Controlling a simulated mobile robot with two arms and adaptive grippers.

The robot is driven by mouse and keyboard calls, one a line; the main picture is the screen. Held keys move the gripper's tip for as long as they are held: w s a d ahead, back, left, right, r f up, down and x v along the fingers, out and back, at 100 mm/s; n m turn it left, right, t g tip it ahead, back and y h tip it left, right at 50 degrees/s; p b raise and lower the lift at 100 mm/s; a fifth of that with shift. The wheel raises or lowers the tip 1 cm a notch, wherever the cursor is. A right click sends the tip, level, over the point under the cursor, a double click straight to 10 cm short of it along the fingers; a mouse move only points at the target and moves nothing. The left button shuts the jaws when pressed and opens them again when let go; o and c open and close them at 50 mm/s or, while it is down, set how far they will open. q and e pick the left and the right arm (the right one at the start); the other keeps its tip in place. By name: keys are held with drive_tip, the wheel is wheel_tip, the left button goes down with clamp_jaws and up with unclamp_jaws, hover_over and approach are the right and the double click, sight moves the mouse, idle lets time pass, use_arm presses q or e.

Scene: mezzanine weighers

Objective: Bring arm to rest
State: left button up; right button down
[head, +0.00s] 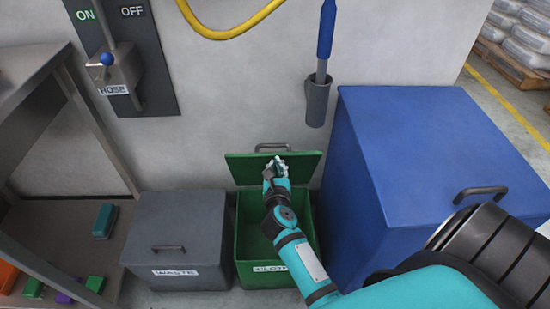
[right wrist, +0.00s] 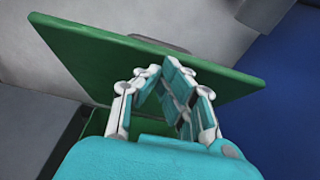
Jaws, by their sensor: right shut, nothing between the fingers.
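My right arm, teal and black, reaches in from the lower right of the head view. Its gripper (head: 275,167) is over the open green bin (head: 246,225), in front of the raised green lid (head: 300,166). In the right wrist view the gripper (right wrist: 158,75) is shut and empty, its fingertips close before the lid (right wrist: 85,58). I cannot tell whether it touches the lid. The bin's label is partly hidden by my arm. My left gripper is not in view.
A grey bin (head: 205,230) labelled WASTE stands shut left of the green bin. A large blue box (head: 400,130) with a handle stands at the right. A metal shelf (head: 30,60) at the left holds coloured blocks below. A hose lever (head: 108,60) is on the wall.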

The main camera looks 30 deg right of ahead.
drive_tip(key=shift+r, duration=2.4)
